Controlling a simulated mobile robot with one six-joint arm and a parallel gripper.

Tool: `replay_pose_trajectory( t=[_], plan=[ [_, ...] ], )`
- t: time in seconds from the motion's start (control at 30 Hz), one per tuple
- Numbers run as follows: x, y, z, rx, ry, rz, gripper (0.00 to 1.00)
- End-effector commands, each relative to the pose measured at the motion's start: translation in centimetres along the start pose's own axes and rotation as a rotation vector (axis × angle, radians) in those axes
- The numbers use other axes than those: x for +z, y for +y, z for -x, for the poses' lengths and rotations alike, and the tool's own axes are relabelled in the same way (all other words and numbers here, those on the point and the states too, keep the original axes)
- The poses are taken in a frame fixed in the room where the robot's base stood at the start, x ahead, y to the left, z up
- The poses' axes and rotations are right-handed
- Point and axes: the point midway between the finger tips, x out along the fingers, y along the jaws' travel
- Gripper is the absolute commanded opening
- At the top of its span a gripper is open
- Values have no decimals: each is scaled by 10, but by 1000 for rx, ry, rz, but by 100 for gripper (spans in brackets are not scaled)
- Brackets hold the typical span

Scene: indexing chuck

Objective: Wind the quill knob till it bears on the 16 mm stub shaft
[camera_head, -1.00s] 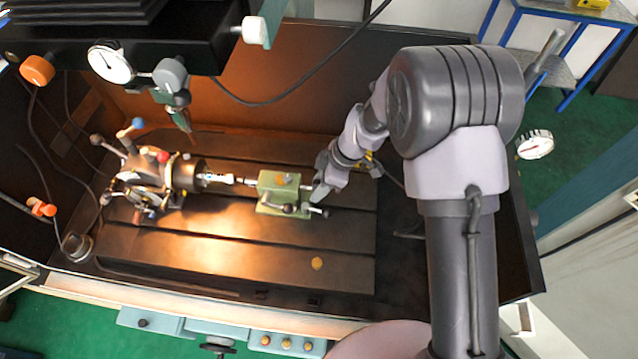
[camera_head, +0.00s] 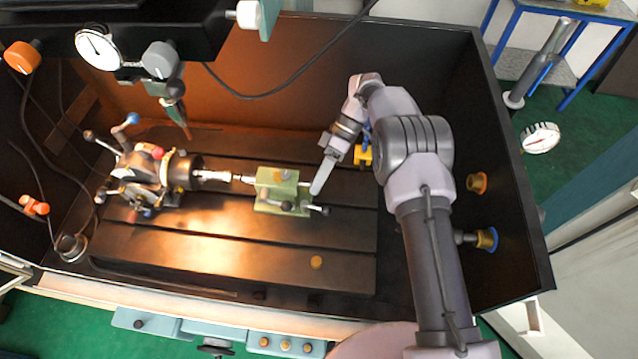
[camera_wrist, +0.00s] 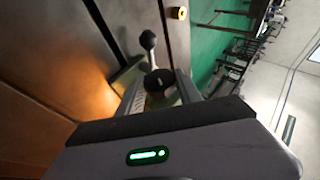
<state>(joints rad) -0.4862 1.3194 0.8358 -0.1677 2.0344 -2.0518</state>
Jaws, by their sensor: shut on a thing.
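The green tailstock (camera_head: 276,188) stands on the slotted bed. My gripper (camera_head: 318,188) is at its right end, shut on the dark round quill knob (camera_wrist: 160,82), which shows between the fingers in the wrist view. The fingers hide the knob in the head view. The bright stub shaft (camera_head: 211,176) sticks out of the chuck (camera_head: 182,171) to the left, in line with the tailstock. The quill's tip (camera_head: 246,180) faces the shaft's end; whether they touch is too small to tell.
A black ball lever (camera_wrist: 147,40) stands close by the knob. A dial gauge (camera_head: 98,47) and a nozzle hang over the bed at upper left.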

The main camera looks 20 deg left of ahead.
Motion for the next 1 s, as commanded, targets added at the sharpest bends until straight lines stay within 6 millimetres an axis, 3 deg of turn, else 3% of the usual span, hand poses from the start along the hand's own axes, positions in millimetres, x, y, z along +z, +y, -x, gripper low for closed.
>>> replay_pose_trajectory(
  t=[0.7, 0.73, 0.8, 1.0],
  plan=[
    [1, 1, -2, -68, -2, -27, 1],
    [1, 1, -2, -68, -2, -27, 47],
    [1, 1, -2, -67, -1, -27, 61],
    [0, 1, -1, -67, -1, -27, 63]
  ],
)
